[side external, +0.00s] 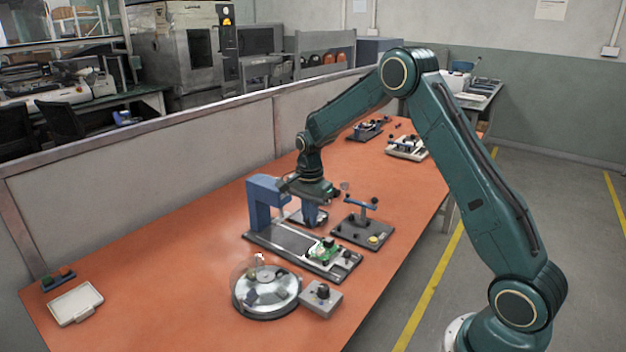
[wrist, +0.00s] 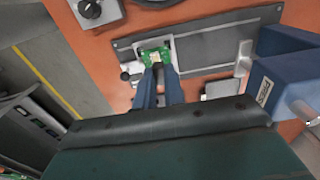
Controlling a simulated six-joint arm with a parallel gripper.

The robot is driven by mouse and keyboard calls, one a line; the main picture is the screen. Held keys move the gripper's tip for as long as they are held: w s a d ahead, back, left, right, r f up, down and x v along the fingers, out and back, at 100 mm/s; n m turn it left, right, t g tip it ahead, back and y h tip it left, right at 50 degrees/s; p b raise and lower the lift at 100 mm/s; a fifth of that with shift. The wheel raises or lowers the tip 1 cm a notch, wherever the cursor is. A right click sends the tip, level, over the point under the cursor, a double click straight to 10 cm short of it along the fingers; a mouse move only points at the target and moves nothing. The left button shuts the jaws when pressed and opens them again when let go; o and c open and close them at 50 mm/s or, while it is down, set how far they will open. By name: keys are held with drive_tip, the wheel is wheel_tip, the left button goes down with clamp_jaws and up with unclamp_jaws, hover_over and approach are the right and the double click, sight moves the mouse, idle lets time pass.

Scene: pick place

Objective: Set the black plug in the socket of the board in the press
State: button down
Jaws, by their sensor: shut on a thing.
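The press (side external: 264,203) is a blue frame on a dark base plate; its blue head also shows at the right of the wrist view (wrist: 262,88). The green board (side external: 322,249) lies at the near end of the plate, out from under the press head. It also shows in the wrist view (wrist: 156,46), just beyond the fingertips. My gripper (side external: 311,222) points down, with its blue fingers close together, beside the press and behind the board. In the wrist view the fingertips (wrist: 158,67) are shut on a small piece, taken as the black plug, mostly hidden. The board's socket is too small to make out.
A dark fixture with a blue handle (side external: 362,231) stands right of the press. A round clear-covered feeder (side external: 262,305) and a grey knob box (side external: 322,300) stand in front. A white tray (side external: 75,304) lies far left. The orange table between is clear.

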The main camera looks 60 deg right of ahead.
drive_tip(key=d+f, duration=0.1)
drive_tip(key=s+d+f, duration=0.1)
drive_tip(key=shift+s+d+f, duration=0.3)
drive_tip(key=shift+d, duration=0.1)
drive_tip(key=shift+f, duration=0.15)
drive_tip(key=shift+f, duration=2.4)
drive_tip(key=shift+f, duration=0.8)
idle(1.4)
drive_tip(key=c, duration=1.4)
unclamp_jaws()
drive_tip(key=c, duration=0.4)
drive_tip(key=shift+o, duration=0.2)
